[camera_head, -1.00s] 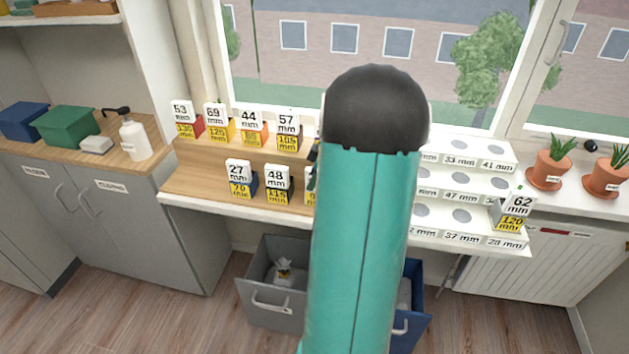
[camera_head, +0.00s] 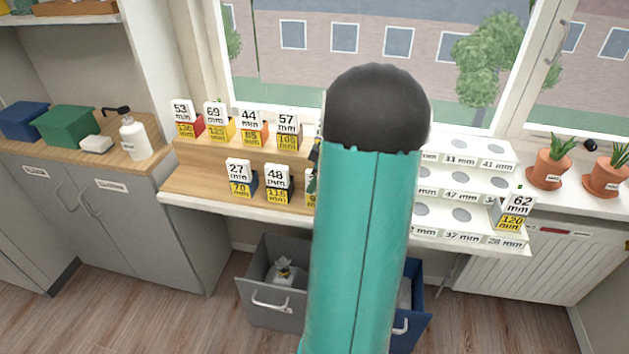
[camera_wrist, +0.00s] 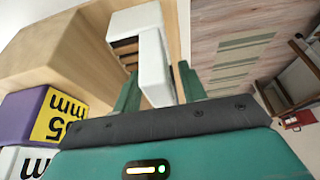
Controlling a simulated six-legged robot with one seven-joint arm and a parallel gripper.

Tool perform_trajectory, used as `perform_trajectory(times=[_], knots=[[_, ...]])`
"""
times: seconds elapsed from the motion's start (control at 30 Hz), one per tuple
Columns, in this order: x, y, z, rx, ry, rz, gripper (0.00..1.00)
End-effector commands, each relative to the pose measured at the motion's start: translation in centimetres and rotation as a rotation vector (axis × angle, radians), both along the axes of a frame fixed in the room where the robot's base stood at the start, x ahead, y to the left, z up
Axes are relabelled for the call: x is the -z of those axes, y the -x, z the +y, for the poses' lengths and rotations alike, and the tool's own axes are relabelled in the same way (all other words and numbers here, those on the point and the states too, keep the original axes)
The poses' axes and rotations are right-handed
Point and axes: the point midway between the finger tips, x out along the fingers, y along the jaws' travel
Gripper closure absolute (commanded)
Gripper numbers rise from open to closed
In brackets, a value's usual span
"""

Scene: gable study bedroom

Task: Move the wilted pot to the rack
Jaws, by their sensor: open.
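My gripper (camera_wrist: 159,84) is open in the wrist view, with its two green fingers on either side of a white, angular piece (camera_wrist: 153,62). I cannot tell whether the fingers touch it. In the head view my arm hides most of the gripper. The white stepped rack (camera_head: 462,228) with round holes and mm labels stands to the right of my arm, its left part hidden. Labelled pots stand on the wooden steps at left, including 48 mm (camera_head: 277,185), 27 mm (camera_head: 240,178) and 57 mm (camera_head: 287,131). None can be made out as wilted.
A 62 mm block (camera_head: 516,211) stands at the rack's right end. A purple and yellow block (camera_wrist: 45,112) is close to my gripper's left. Two potted plants (camera_head: 550,170) stand on the right sill. A grey bin (camera_head: 276,309) and a blue bin (camera_head: 416,326) are below.

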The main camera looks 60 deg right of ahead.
Motion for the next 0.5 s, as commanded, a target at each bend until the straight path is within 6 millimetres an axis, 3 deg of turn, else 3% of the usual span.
perform_trajectory(times=[0.5], knots=[[-9.3,3.5,-1.6,0.002,0.004,-0.001,0.58]])
